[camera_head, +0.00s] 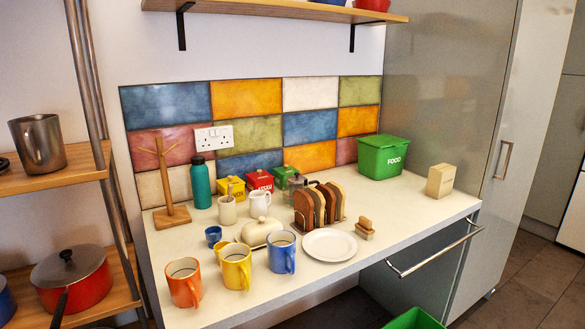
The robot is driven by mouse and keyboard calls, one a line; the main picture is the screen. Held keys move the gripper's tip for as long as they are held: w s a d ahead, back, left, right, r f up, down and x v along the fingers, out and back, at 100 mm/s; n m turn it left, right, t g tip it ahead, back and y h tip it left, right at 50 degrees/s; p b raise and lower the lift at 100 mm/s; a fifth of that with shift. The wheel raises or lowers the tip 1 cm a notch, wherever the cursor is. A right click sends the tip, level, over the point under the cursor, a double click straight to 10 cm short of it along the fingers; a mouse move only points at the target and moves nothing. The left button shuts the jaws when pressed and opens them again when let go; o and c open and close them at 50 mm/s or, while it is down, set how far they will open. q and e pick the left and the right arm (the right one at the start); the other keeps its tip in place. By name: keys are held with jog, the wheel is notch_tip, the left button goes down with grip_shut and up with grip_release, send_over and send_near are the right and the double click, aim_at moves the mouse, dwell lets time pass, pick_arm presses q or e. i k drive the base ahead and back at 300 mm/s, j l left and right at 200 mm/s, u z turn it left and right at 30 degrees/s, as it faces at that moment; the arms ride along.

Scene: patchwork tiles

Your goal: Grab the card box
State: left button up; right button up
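A small tan box (440,181), which looks like card, stands upright near the right end of the white counter (390,224). It has faint lettering on its front that I cannot read. It stands apart from the green food bin (382,158) to its left and close to the grey cabinet side behind it. Neither of my grippers is in view.
A toast rack (318,204), a white plate (329,245) and a small brush-like item (365,228) stand left of the box. Orange (184,283), yellow (234,266) and blue (282,252) mugs line the front. A rail (436,250) juts from the counter front; counter between plate and box is mostly clear.

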aim_at(441, 177)
jog(key=k+l, duration=0.1)
jog(key=l, duration=0.6)
jog(key=i+l, duration=0.1)
jog(key=l, duration=0.3)
jog(key=i+l, duration=0.1)
jog(key=l, duration=0.35)
jog(key=i+l, duration=0.1)
jog(key=l, duration=0.3)
jog(key=i+l, duration=0.15)
jog(key=l, duration=0.3)
jog(key=i+l, duration=0.1)
jog(key=l, duration=0.3)
jog(key=i+l, duration=0.1)
jog(key=l, duration=0.35)
jog(key=i+l, duration=0.1)
jog(key=l, duration=0.3)
jog(key=i+l, duration=0.1)
jog(key=l, duration=0.35)
